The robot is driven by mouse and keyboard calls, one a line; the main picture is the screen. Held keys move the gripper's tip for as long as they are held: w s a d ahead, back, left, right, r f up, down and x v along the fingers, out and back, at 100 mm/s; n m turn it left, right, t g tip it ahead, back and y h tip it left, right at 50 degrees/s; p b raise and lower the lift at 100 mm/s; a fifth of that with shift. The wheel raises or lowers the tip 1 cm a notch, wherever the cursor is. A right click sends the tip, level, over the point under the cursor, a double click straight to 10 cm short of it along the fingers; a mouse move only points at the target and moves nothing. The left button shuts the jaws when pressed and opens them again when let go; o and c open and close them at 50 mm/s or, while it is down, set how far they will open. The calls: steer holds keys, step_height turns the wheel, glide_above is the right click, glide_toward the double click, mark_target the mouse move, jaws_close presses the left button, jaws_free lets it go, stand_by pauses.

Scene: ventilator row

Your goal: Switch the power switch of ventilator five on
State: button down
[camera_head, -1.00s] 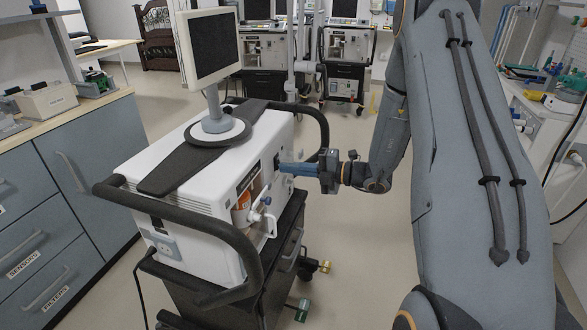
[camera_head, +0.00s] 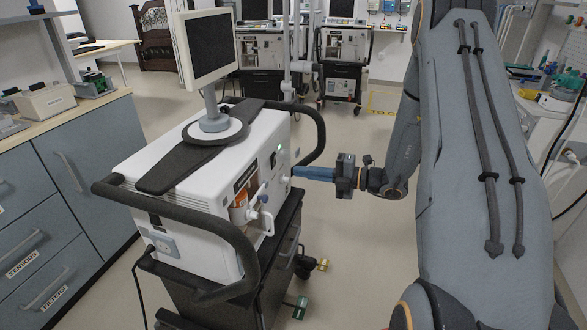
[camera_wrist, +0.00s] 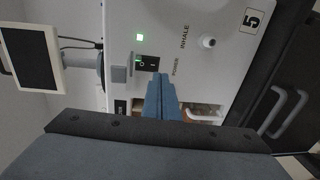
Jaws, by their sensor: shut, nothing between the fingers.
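Ventilator five (camera_head: 190,170) is a white box on a dark cart, with its monitor on top. In the wrist view its front panel (camera_wrist: 205,75) bears the label "5". The power switch (camera_wrist: 147,62) is a black rocker beside the word "POWER". Its exact tilt is too small to tell. A small green lamp (camera_wrist: 140,37) next to it is lit. My gripper (camera_head: 295,172) is shut and empty, its blue fingers pointing at the panel from the right. In the wrist view the fingertips (camera_wrist: 158,77) appear just beside the switch, seemingly apart from it.
A black handle rail (camera_head: 210,225) runs around the ventilator. Drawers and a counter (camera_head: 75,180) stand at the left. More ventilators (camera_head: 345,45) stand at the back.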

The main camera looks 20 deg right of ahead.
steer(key=f+b+v, duration=0.1)
steer(key=f+v, duration=0.1)
steer(key=v, duration=0.6)
steer(key=shift+a+r, duration=0.1)
steer(key=s+a+r+n+g+h, duration=0.2)
steer(key=s+a+n+g+h, duration=0.1)
steer(key=s+a+n+g, duration=1.25)
steer(key=s+d+r+n+t+h, duration=0.1)
steer(key=s+n+h, duration=0.1)
steer(key=n, duration=0.7)
steer(key=s+d+r+n+t+h+p, duration=0.1)
steer(key=s+n+t+h, duration=0.1)
steer(key=n+h, duration=0.3)
steer(key=s+d+r+n+t+h, duration=0.1)
steer(key=s+r+n+t+h, duration=0.1)
steer(key=n, duration=1.1)
steer(key=shift+s+d+n+h, duration=0.35)
steer(key=shift+s+h, duration=0.2)
steer(key=shift+h, duration=0.35)
steer(key=shift+r+t, duration=0.1)
steer(key=shift+t, duration=0.15)
